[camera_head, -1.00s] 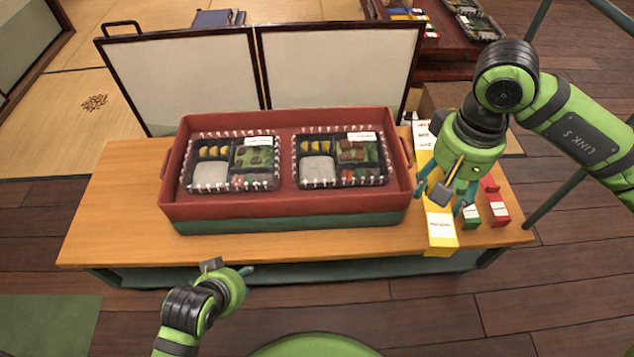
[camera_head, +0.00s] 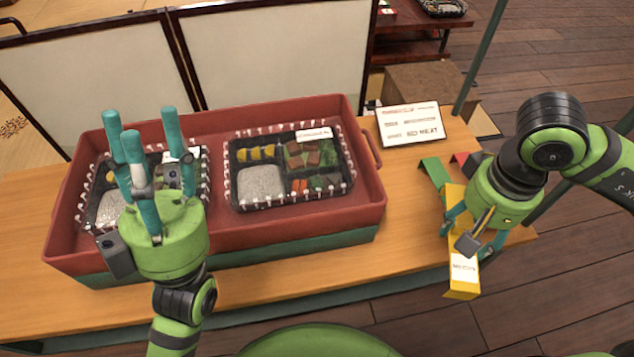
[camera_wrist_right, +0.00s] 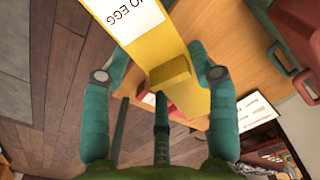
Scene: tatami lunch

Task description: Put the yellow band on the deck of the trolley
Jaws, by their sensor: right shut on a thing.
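The yellow band (camera_head: 463,270), a long strip with a white label, is in my right gripper (camera_head: 467,236) at the right end of the wooden table. It is tilted, and its near end stands out past the front edge. In the right wrist view the yellow band (camera_wrist_right: 172,40) runs between the two fingers of the right gripper (camera_wrist_right: 160,75), with a small yellow block on its face. My left gripper (camera_head: 141,120) is empty, its fingers apart and pointing up, in front of the left lunch box. I cannot clearly make out a trolley deck.
A red tray (camera_head: 300,222) with two lunch boxes fills the table's middle. A white card (camera_head: 408,122), a green band (camera_head: 436,171) and a red band (camera_head: 461,158) lie right of it. A dark green post (camera_head: 482,55) rises behind. White screens stand behind the tray.

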